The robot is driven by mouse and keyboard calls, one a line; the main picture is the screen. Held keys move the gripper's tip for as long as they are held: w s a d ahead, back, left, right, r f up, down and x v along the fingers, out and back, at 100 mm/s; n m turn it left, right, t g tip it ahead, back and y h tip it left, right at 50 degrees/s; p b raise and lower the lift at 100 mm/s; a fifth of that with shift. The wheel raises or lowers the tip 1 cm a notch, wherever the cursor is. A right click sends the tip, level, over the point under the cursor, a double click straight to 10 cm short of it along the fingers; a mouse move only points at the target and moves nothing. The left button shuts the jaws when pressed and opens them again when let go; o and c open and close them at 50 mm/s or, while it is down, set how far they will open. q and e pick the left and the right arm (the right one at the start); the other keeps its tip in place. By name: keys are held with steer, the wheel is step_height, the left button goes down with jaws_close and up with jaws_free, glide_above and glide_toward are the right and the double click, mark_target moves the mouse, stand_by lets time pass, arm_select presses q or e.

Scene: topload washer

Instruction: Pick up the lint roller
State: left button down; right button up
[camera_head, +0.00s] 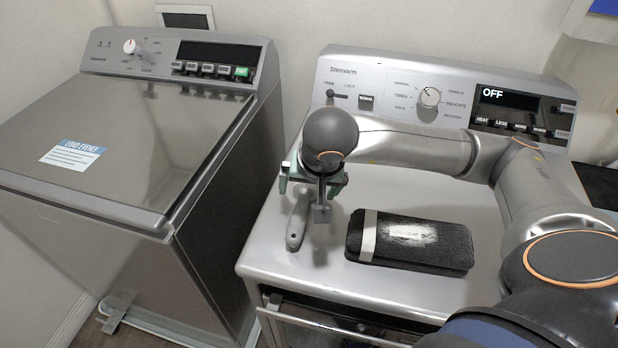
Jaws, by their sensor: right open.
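A grey handle (297,222), which looks like the lint roller's, lies on top of the right-hand machine near its left edge. Its upper end is hidden under my right gripper. My right gripper (314,205) is open and points down over it. One grey finger shows just right of the handle; the other finger is hard to make out. I cannot tell whether the fingers touch the handle. My left gripper is not in view.
A black case (432,252) with a pale band lies right of the handle on the machine top (390,290). The control panel (440,100) rises behind. A washer (130,140) with a closed lid stands at left, across a gap.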

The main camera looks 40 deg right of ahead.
steer(key=shift+f, duration=0.1)
steer(key=c, duration=1.5)
